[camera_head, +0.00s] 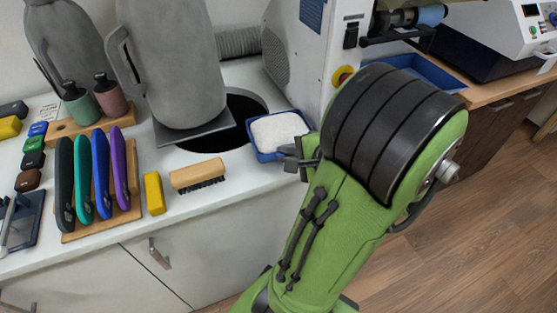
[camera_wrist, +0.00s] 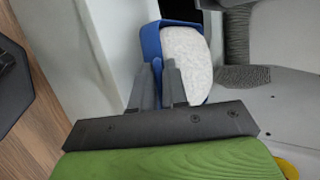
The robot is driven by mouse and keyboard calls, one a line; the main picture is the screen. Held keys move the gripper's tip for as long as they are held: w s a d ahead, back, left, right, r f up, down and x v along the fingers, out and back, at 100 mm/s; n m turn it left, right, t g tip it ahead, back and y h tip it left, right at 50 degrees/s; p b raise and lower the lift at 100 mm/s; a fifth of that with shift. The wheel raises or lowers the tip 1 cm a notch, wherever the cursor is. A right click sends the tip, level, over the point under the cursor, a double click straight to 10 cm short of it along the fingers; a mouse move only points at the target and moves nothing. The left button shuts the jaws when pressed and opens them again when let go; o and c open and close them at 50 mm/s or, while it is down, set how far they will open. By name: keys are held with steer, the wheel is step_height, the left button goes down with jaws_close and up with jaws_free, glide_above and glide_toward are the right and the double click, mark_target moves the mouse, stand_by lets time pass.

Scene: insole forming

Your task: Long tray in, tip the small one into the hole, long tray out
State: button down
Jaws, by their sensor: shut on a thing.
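The small blue tray (camera_head: 264,156), filled with white granules (camera_head: 278,131), is at the counter's right edge, just right of the round dark hole (camera_head: 247,107). It looks level. My gripper (camera_head: 305,152) is shut on the tray's near right wall. In the wrist view the fingers (camera_wrist: 163,75) clamp the blue rim (camera_wrist: 150,42), with the white granules (camera_wrist: 187,65) beside them. The hole is partly covered by a dark plate under a grey jug. A longer blue tray (camera_head: 437,76) lies below the machine's roller at the right, partly hidden by my arm.
The big grey jug (camera_head: 185,70) stands at the hole. Left are a rack of coloured insoles (camera_head: 92,180), a yellow block (camera_head: 154,193) and a wooden brush (camera_head: 198,174). A white machine (camera_head: 305,60) stands behind the small tray. Open floor lies right.

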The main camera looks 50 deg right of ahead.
steer(key=shift+w+r+p, duration=0.15)
steer(key=shift+r+p, duration=0.3)
steer(key=shift+p, duration=0.25)
steer(key=shift+g+y, duration=0.6)
steer(key=shift+g, duration=0.3)
steer(key=w+r+p, duration=0.1)
steer(key=p, duration=0.3)
steer(key=w+d+r+p, duration=0.1)
steer(key=r+p, duration=0.1)
steer(key=p, duration=0.2)
steer(key=w+d+r+p, duration=0.1)
steer(key=r+p, duration=0.1)
steer(key=p, duration=0.3)
steer(key=shift+w+d, duration=0.2)
steer(key=shift+w, duration=0.15)
steer(key=w+d+r+m+g+y+p, duration=0.2)
steer(key=w+d+r+g+y+p, duration=0.2)
steer(key=p, duration=1.6)
steer(key=shift+w+d+r+g+y, duration=0.4)
steer(key=shift+w+d+r+g, duration=0.6)
steer(key=shift+w+r+g, duration=1)
